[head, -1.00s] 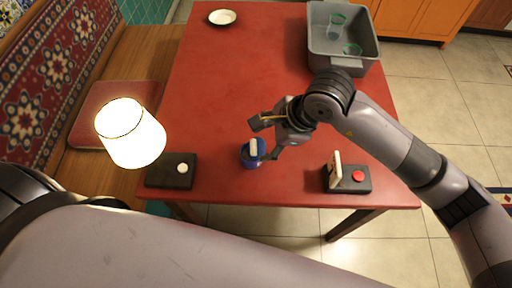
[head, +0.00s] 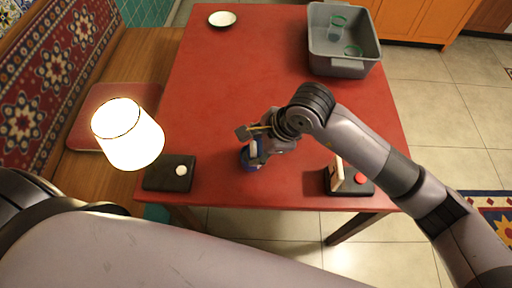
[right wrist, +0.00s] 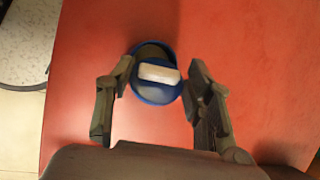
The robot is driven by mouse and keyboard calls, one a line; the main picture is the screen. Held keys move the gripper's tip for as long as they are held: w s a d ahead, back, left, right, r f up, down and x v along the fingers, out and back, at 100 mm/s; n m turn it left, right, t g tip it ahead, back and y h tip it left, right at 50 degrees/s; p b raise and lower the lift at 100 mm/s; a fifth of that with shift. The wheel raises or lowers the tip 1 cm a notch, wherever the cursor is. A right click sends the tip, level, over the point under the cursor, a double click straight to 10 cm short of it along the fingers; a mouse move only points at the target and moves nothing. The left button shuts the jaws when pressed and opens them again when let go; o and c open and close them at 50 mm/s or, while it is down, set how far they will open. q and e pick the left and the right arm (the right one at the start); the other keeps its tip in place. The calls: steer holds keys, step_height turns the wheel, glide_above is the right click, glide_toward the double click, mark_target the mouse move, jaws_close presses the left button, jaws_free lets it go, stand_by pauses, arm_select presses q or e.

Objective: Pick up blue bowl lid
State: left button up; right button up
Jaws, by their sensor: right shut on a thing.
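The blue bowl lid with its white block handle (head: 254,150) is at the bowl near the table's front edge. It shows clearly in the right wrist view (right wrist: 158,73). Behind it there, a blue rim with a dark inside (right wrist: 152,49) shows, seemingly the bowl, so the lid looks shifted or tilted over it. My right gripper (right wrist: 162,70) has one finger on each side of the lid and is shut on it. In the head view my right gripper (head: 256,143) partly covers lid and bowl. I cannot tell whether the lid is clear of the bowl. My left gripper is out of view.
A grey bin (head: 342,65) with green-rimmed glasses stands at the back right of the red table (head: 215,90). A white plate (head: 222,19) lies at the back left. Dark boxes with a white button (head: 181,171) and a red button (head: 359,178) sit near the front. A lit lamp (head: 128,135) is at left.

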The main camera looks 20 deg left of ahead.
steer(key=shift+c, duration=1)
